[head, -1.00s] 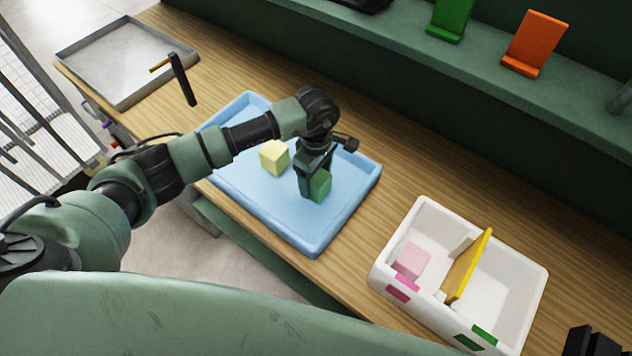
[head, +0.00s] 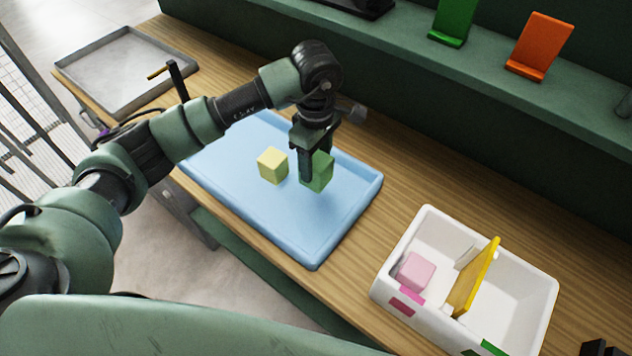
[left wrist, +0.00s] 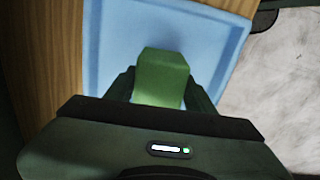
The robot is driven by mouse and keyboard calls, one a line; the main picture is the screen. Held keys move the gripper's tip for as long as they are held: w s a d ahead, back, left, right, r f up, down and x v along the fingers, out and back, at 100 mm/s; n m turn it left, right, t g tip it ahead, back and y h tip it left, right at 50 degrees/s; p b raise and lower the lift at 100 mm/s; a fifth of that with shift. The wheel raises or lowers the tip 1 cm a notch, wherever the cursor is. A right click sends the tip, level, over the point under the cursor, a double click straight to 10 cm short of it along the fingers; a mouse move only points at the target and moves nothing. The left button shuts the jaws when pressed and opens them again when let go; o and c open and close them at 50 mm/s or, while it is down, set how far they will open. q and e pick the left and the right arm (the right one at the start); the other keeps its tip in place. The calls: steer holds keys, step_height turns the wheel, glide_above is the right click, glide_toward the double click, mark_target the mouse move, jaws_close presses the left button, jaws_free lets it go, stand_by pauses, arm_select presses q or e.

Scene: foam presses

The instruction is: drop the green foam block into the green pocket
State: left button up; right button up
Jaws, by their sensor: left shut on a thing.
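The green foam block (head: 319,172) is between the fingers of my left gripper (head: 312,168), which is shut on it and holds it above the blue tray (head: 330,226). In the left wrist view the green block (left wrist: 161,78) sits between both fingers, over the blue tray (left wrist: 112,30). The white bin (head: 405,325) stands to the right, split by a yellow divider (head: 474,278). Its right pocket (head: 516,290) has a green mark (head: 492,348) at the front and looks empty. Its left pocket has a pink mark and holds a pink block (head: 416,271).
A yellow block (head: 273,165) lies in the blue tray, left of my gripper. A grey tray (head: 120,72) is at the far left. A green stand (head: 453,22) and an orange stand (head: 539,46) are on the back shelf. Bare wooden table (head: 375,232) separates blue tray and bin.

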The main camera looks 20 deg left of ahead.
mark_target(316, 160)
arm_select(q)
step_height(316, 160, up, 11)
steer(key=b, duration=0.2)
steer(key=shift+f, duration=0.15)
